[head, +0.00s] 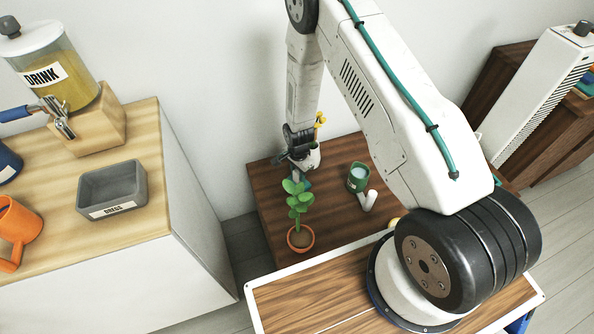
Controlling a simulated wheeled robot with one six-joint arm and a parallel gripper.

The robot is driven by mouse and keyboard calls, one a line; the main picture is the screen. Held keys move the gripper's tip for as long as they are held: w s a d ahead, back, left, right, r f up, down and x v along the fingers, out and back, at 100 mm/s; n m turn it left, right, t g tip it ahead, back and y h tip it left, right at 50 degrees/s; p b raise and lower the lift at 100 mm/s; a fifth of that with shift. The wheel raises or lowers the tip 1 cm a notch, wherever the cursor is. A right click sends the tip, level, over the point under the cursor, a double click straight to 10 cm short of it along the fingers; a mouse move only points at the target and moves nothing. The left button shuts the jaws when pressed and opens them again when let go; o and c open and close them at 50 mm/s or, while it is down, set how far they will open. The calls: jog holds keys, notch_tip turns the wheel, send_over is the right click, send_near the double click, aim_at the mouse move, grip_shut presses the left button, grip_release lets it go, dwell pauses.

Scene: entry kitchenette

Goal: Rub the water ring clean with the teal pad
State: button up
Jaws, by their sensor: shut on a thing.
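My gripper (301,168) points down over the low dark wood table (333,229), behind the leafy plant. It is shut on the teal pad (305,182), of which only a small part shows below the jaws. I cannot tell whether the pad touches the tabletop. I cannot make out the water ring; the pad, gripper or plant may cover it.
A potted plant (300,238) stands just in front of my gripper. The left counter (140,235) holds a drink dispenser (60,70), grey tray (112,188) and orange mug (18,226).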

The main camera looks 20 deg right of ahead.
jog(key=shift+s+f, duration=0.15)
jog(key=shift+s, duration=0.3)
jog(key=shift+w, duration=0.85)
jog(key=shift+c, duration=0.3)
jog(key=shift+s, duration=0.1)
jog(key=shift+s, duration=0.7)
jog(key=shift+s, duration=0.1)
